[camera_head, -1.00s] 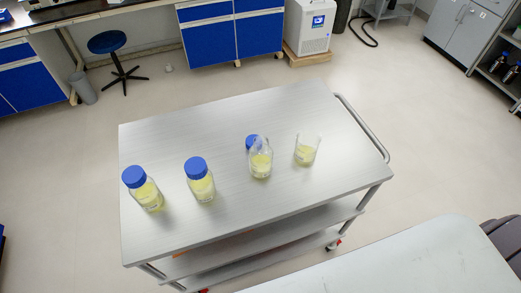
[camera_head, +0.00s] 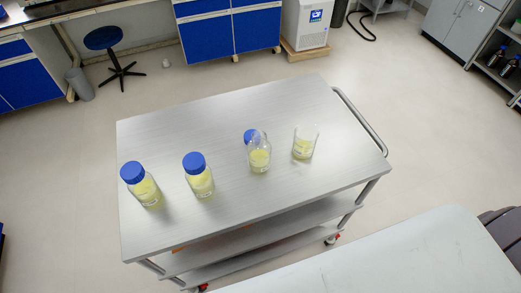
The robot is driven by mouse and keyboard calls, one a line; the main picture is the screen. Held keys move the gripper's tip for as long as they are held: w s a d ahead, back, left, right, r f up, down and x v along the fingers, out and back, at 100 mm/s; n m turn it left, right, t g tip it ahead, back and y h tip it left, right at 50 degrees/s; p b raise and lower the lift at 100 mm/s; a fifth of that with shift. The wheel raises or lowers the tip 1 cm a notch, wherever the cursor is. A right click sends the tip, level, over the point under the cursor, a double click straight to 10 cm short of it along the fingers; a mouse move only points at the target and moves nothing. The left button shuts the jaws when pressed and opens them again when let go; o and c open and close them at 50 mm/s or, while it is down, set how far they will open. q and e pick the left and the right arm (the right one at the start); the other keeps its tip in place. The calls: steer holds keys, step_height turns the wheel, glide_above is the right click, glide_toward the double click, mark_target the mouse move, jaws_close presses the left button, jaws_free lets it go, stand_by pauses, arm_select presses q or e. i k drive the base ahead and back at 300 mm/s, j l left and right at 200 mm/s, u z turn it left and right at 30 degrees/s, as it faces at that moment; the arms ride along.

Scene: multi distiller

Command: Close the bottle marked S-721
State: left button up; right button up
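Two bottles with blue caps on and yellow contents, the left capped bottle (camera_head: 148,190) and the middle capped bottle (camera_head: 201,182), stand upright on the steel cart. To their right stands an open bottle (camera_head: 259,156) with yellow liquid and no cap on its mouth. A loose blue cap (camera_head: 248,136) shows just behind its neck, on the cart top. The labels are too small to read, so I cannot tell which bottle is S-721. Neither of my grippers is in view.
An open glass beaker (camera_head: 304,143) with yellow liquid stands right of the open bottle. The steel cart (camera_head: 290,105) has a handle on its right side and lower shelves. Its back and right parts are clear. A blue stool (camera_head: 105,38) and cabinets stand behind.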

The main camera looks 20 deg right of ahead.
mark_target(259, 149)
steer(key=k+l+u, duration=0.2)
steer(key=u, duration=0.15)
steer(key=k+l+u, duration=0.2)
steer(key=u, duration=0.2)
steer(key=k+l+u, duration=0.35)
steer(key=i+j, duration=0.1)
